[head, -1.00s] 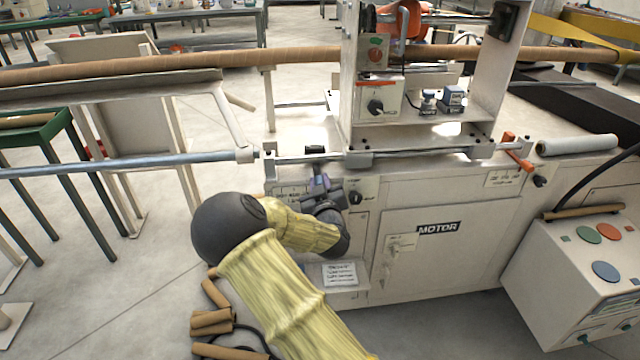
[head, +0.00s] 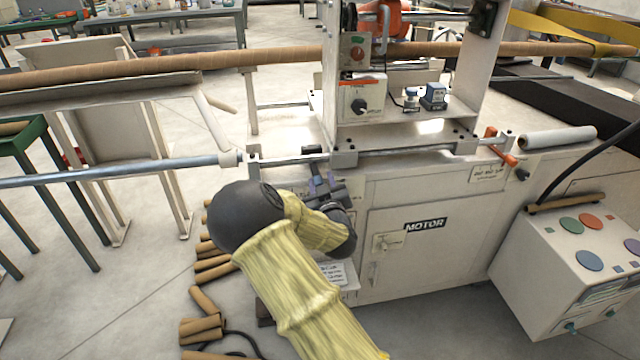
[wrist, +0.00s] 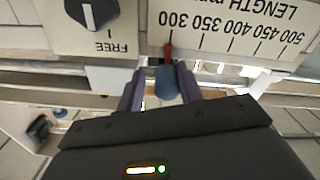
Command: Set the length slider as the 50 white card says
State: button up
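The length slider's blue-grey knob (wrist: 168,83) is between my gripper's fingers in the wrist view. Its red pointer (wrist: 169,52) stands at the 300 end of the LENGTH mm scale (wrist: 235,30), which appears upside down. My gripper (wrist: 160,85) is open around the knob; a gap shows on the left of it, and the right finger is close to or touching it. In the head view my gripper (head: 318,172) is at the machine's front, below the rail. A white card (head: 332,272) is partly hidden behind my arm; its text is too small to read.
A black dial marked FREE (wrist: 92,12) is left of the scale. The MOTOR cabinet door (head: 415,245) is right of my arm. A push-button console (head: 570,270) stands at the right. Cardboard tubes (head: 205,300) lie on the floor to the left.

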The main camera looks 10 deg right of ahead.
jog(key=shift+o, duration=0.4)
jog(key=shift+a, duration=0.1)
jog(key=shift+s, duration=0.5)
jog(key=s+d+p, duration=0.1)
jog(key=s+p, duration=1.1)
jog(key=s, duration=0.4)
jog(key=shift+s+d, duration=0.2)
